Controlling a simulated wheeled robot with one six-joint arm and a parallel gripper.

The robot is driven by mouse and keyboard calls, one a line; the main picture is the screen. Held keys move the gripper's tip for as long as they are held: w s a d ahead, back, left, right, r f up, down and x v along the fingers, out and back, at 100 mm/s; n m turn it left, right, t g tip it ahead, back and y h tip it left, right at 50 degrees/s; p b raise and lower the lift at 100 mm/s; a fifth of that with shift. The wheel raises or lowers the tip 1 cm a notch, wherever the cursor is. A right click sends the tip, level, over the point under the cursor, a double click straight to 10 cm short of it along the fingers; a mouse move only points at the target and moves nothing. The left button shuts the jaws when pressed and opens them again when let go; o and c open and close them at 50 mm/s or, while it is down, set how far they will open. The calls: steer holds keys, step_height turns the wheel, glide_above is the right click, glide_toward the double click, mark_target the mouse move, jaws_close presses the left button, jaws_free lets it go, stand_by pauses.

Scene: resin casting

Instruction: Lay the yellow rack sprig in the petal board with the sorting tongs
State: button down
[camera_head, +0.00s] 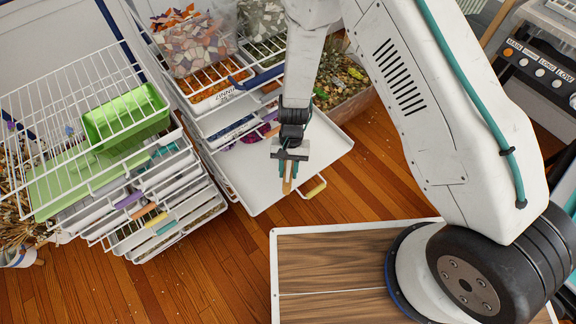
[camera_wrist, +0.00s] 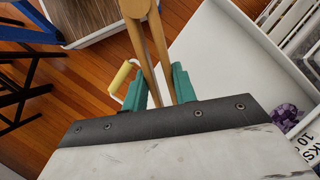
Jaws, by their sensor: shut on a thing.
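My gripper (camera_head: 290,168) is shut on the wooden sorting tongs (camera_wrist: 152,50). The tongs also show as a short pale stick (camera_head: 288,186) below the gripper in the head view. They hang over the front part of a pulled-out white drawer. I see no sprig between the tong arms; their tips run toward the top edge of the wrist view. I cannot make out the yellow rack sprig or the petal board in either view.
The white drawer (camera_head: 262,188) is mostly bare, with a yellow handle (camera_head: 315,188) at its front. Purple pieces (camera_wrist: 285,114) lie at its right in the wrist view. A wire rack with a green tray (camera_head: 125,116) stands left. Wooden floor is clear at lower left.

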steer(key=shift+f, duration=0.1)
steer(key=c, duration=1.5)
jaws_free()
step_height(320, 180, up, 10)
steer(key=shift+r, duration=0.1)
